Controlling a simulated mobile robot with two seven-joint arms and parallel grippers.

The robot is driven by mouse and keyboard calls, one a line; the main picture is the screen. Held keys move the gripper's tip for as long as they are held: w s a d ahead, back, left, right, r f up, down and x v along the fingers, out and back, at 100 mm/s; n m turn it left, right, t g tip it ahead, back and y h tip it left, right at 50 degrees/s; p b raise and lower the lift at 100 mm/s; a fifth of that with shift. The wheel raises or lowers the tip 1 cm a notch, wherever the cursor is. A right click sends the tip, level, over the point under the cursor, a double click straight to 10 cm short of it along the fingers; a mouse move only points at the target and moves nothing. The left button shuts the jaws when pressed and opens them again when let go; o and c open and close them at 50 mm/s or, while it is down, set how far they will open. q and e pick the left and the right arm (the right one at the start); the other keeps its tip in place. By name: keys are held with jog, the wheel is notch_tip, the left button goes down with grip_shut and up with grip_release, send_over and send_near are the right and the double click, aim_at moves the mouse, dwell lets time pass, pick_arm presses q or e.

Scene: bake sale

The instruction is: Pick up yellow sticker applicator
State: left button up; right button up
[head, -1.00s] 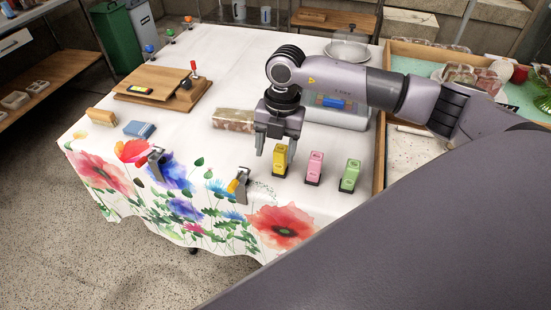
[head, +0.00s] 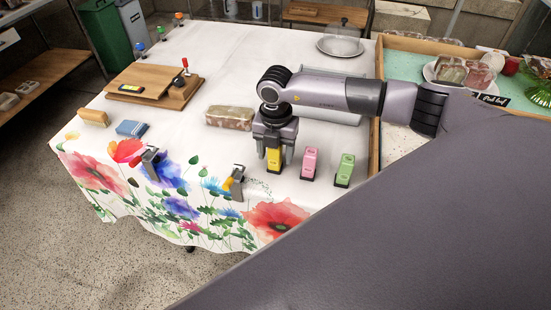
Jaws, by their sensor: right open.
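The yellow sticker applicator (head: 274,160) stands upright on the white floral tablecloth, at the left end of a row with a pink applicator (head: 309,162) and a green applicator (head: 345,169). My right gripper (head: 274,153) points down over the yellow applicator, with its fingers open on either side of the upper part. Whether the fingers touch it cannot be told. My left gripper is not in view.
Two clamps (head: 238,181) sit at the table's front edge. A wrapped loaf (head: 229,118) lies left of the gripper. A blue box (head: 131,128), a brush (head: 94,117) and a wooden board (head: 150,86) are farther left. A wooden-edged tray (head: 375,150) is at right.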

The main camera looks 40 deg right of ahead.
jog(key=c, duration=1.1)
jog(key=shift+r, duration=0.1)
jog(key=shift+c, duration=0.2)
notch_tip(320, 180, up, 20)
